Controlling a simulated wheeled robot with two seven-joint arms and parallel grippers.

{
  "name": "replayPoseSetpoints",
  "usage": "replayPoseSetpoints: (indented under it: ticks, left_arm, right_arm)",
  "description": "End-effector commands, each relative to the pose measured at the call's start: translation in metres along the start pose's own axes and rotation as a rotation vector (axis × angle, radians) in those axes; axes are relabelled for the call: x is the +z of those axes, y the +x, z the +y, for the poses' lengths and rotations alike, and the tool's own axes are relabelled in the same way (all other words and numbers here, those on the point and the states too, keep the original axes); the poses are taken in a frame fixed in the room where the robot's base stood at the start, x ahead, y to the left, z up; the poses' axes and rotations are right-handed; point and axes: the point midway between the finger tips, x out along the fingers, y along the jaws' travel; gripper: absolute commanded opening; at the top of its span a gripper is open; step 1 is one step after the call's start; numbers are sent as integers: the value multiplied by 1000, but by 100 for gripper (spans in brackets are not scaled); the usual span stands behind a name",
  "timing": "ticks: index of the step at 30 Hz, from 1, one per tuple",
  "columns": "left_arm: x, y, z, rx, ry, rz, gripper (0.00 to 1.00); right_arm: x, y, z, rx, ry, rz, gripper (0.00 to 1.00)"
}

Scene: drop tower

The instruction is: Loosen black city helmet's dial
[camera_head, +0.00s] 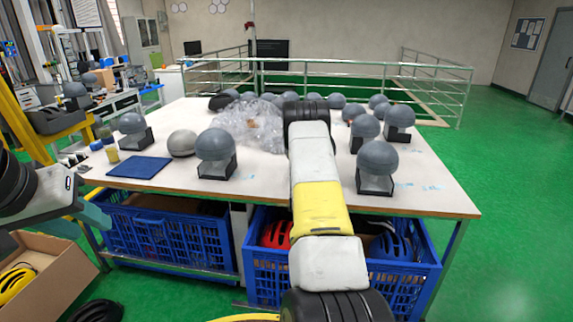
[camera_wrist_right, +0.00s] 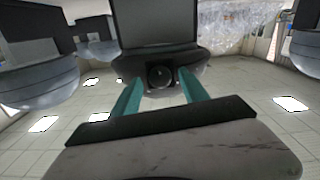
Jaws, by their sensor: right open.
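In the right wrist view, which looks upside down, a round black dial (camera_wrist_right: 160,76) sits at the middle of a dark, rounded helmet-like form (camera_wrist_right: 188,68) against a dark stand (camera_wrist_right: 155,25). My right gripper (camera_wrist_right: 160,84) is open, its teal fingers on either side of the dial; I cannot tell whether they touch it. In the head view my right arm reaches over the table and hides this spot. My left gripper (camera_head: 93,214), teal, hangs at the left by the table's front; its jaw opening is unclear.
Several grey domes on black stands, such as this one (camera_head: 216,153), stand on the white table (camera_head: 270,192). A blue mat (camera_head: 139,167) and clear plastic wrap (camera_head: 250,125) lie there too. Blue crates (camera_head: 170,240) with helmets sit below. A cardboard box (camera_head: 60,270) stands at left.

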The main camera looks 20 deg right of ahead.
Motion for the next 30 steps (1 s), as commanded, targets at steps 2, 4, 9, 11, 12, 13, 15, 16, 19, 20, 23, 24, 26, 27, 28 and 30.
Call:
replayPoseSetpoints:
  ticks: [2,4,9,11,12,13,15,16,19,20,23,24,26,27,28,30]
  left_arm:
    - [0,0,0,0,0,0,36]
    - [0,0,0,0,0,0,36]
    - [0,0,0,0,0,0,36]
    - [0,0,0,0,0,0,36]
    - [0,0,0,0,0,0,36]
    - [0,0,0,0,0,0,36]
    - [0,0,0,0,0,0,36]
    - [0,0,0,0,0,0,36]
    - [0,0,0,0,0,0,36]
    - [0,0,0,0,0,0,36]
    - [0,0,0,0,0,0,36]
    - [0,0,0,0,0,0,36]
    - [0,0,0,0,0,0,36]
    - [0,0,0,0,0,0,36]
    - [0,0,0,0,0,0,36]
    - [0,0,0,0,0,0,36]
  right_arm:
    - [0,-5,0,-1,0,-2,52]
    - [0,-13,0,-1,0,-2,52]
    - [0,-43,-1,-1,0,-3,52]
    - [0,-53,-1,-1,-1,-3,52]
    - [0,-59,0,-1,-1,-2,52]
    - [1,-63,0,-1,-1,-2,52]
    - [0,-70,0,-1,-1,-1,52]
    - [0,-72,0,0,0,0,52]
    - [0,-77,0,0,0,0,52]
    - [0,-78,0,0,0,0,52]
    - [0,-78,0,0,0,0,52]
    - [0,-78,0,0,0,0,52]
    - [0,-78,0,0,0,1,52]
    - [0,-78,0,0,0,0,52]
    - [0,-77,0,0,0,0,52]
    - [0,-77,0,0,0,0,52]
